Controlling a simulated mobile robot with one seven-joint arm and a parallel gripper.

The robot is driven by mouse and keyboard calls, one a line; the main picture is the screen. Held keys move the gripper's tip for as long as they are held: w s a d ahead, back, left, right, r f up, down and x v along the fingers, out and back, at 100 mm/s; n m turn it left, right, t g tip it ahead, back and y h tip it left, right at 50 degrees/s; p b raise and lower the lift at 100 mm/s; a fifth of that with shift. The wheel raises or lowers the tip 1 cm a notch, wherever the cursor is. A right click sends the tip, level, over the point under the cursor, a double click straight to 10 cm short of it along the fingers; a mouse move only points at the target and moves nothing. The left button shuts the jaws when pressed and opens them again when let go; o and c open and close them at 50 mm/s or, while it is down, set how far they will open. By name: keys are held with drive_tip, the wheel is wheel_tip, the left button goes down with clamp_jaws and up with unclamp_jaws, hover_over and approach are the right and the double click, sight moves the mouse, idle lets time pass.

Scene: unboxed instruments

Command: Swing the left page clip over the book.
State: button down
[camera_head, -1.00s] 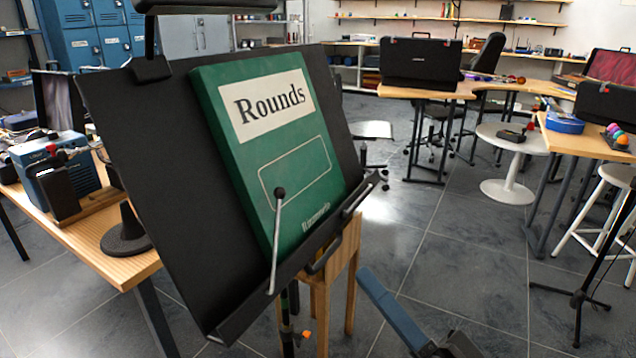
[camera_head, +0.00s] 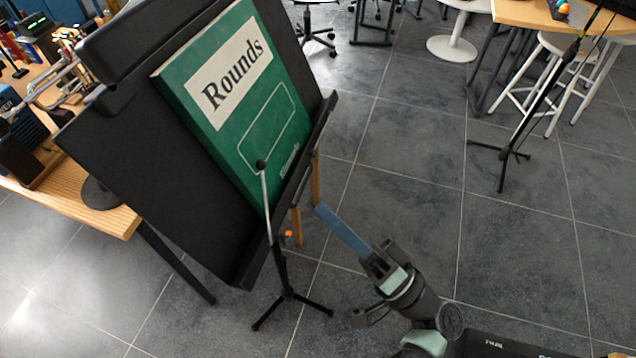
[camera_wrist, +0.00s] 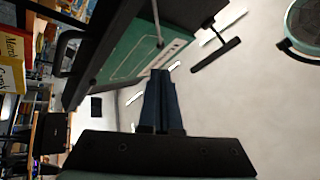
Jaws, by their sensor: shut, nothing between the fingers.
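The green book (camera_head: 239,95), titled "Rounds", leans on the tilted black music stand (camera_head: 130,150) in the head view. The left page clip (camera_head: 266,205) is a thin pale rod with a black ball tip. It rises from the stand's lower ledge, and its tip shows in front of the lower part of the cover. I cannot tell whether it touches the book. In the wrist view, the clip (camera_wrist: 157,22) crosses the green cover (camera_wrist: 135,50). My gripper (camera_head: 322,212) is shut and empty, below and right of the book, apart from the clip. Its bluish fingers (camera_wrist: 160,75) point toward the stand in the wrist view.
A black lamp-like bar (camera_head: 150,40) sits at the stand's top edge. A wooden table (camera_head: 85,205) stands at left behind the stand. A black tripod stand (camera_head: 503,155) and white stool (camera_head: 545,85) are at right. The tiled floor between is clear.

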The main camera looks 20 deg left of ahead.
sight(265, 204)
drive_tip(key=p+x, duration=0.2)
drive_tip(key=x, duration=0.6)
drive_tip(key=shift+a, duration=0.25)
drive_tip(key=shift+w, duration=0.1)
drive_tip(key=shift+s+a+r+n+g+y+b, duration=0.35)
drive_tip(key=shift+s+a+n+g+b, duration=0.15)
drive_tip(key=shift+n+g+b, duration=0.45)
